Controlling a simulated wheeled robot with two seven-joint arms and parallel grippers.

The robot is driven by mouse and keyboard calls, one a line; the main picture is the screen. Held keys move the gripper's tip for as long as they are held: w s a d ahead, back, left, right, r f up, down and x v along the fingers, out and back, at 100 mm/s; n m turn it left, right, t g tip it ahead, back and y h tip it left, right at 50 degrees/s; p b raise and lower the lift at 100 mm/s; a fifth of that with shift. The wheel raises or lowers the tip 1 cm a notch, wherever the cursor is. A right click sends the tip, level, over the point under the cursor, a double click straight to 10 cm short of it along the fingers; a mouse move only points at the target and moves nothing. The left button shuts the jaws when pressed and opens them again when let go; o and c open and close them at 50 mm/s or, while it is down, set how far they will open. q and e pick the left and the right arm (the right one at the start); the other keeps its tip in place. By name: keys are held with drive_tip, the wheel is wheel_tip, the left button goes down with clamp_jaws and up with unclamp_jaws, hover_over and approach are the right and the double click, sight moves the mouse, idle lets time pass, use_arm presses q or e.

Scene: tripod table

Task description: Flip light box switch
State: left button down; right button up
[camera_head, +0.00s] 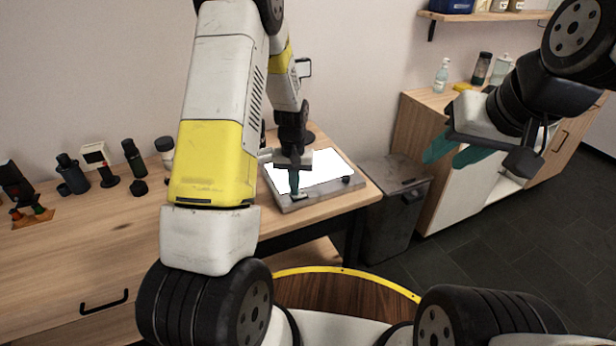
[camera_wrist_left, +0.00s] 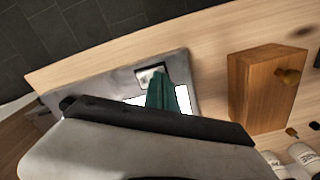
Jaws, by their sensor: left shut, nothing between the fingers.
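The light box (camera_head: 332,184) is a flat grey frame with a bright white panel, lying on the right end of the wooden table. It also shows in the left wrist view (camera_wrist_left: 98,83), partly hidden by my gripper body. A small switch plate (camera_wrist_left: 150,74) sits on its frame. My left gripper (camera_head: 295,188) points down over the front left part of the box. Its teal fingers (camera_wrist_left: 160,92) are together, empty, and close beside the switch; contact cannot be told. My right gripper (camera_head: 453,152) is raised at the right, away from the box, its teal fingers apart and empty.
A wooden block with a knob (camera_wrist_left: 268,88) stands beside the light box. Several dark bottles and instruments stand on the table's left (camera_head: 72,174). A grey bin (camera_head: 390,215) stands right of the table, before a wooden cabinet (camera_head: 425,120). Dark floor lies open at right.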

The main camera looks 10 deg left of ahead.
use_arm(q)
drive_tip(key=shift+f, duration=0.25)
drive_tip(key=shift+r, duration=3.55)
drive_tip(key=shift+r, duration=0.1)
drive_tip(key=s+r+t, duration=0.2)
drive_tip(key=s+r, duration=0.2)
drive_tip(key=r, duration=0.7)
drive_tip(key=s+d+r+t+h, duration=0.1)
drive_tip(key=s+r+t, duration=0.1)
drive_tip(key=s+r, duration=0.5)
drive_tip(key=s+d+r+m+t+h, duration=0.1)
drive_tip(key=s+r, duration=0.5)
drive_tip(key=s, duration=0.7)
drive_tip(key=shift+s+r+t, duration=0.15)
drive_tip(key=shift+r+t, duration=0.25)
drive_tip(key=shift+t, duration=0.2)
